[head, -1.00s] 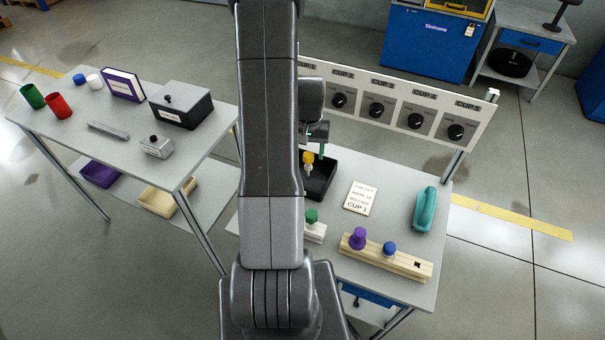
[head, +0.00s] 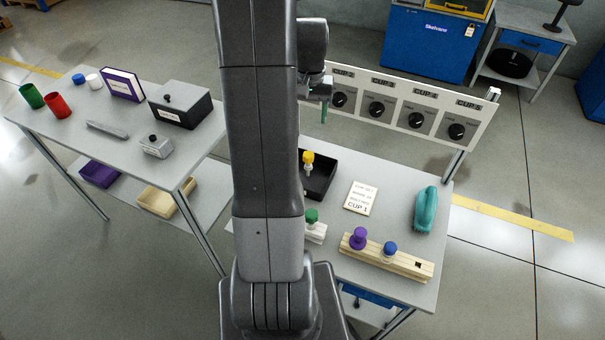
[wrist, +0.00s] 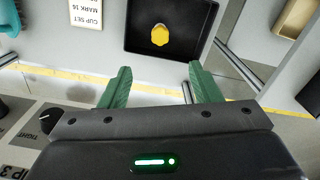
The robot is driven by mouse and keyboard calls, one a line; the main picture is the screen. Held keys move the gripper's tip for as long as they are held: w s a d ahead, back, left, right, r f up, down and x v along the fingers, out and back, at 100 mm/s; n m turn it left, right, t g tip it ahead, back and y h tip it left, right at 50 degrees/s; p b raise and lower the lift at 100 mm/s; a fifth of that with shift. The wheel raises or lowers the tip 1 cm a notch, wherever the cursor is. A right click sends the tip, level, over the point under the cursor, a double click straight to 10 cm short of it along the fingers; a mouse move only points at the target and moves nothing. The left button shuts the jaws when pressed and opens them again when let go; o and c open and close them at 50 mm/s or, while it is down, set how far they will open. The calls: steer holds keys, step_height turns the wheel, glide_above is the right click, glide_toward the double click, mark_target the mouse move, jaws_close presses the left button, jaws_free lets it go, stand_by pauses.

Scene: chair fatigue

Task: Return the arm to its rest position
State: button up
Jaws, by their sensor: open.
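My gripper (wrist: 160,88) is open in the wrist view, with its two green fingers apart and nothing between them. In the head view my gripper (head: 324,110) shows as a small green fingertip beside the knob panel, above the table and apart from it. My arm stands upright across the middle of the head view and hides part of both tables. A yellow-topped peg (wrist: 160,35) stands in a black tray (wrist: 196,47) below the gripper. The peg (head: 308,161) also shows in the head view.
A panel with several black knobs (head: 376,109) runs along the table's back. The right table holds a card (head: 360,198), a teal object (head: 425,210) and a wooden block (head: 408,263) with purple and blue pegs. The left table holds a black box (head: 181,108) and red and green cups.

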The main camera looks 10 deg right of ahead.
mark_target(309, 155)
step_height(309, 155, down, 14)
steer(key=shift+r+p, duration=0.25)
steer(key=shift+p, duration=0.1)
steer(key=shift+r+p, duration=0.75)
steer(key=shift+r, duration=0.2)
steer(key=shift+r+p, duration=0.3)
steer(key=shift+r, duration=0.35)
steer(key=shift+f, duration=0.15)
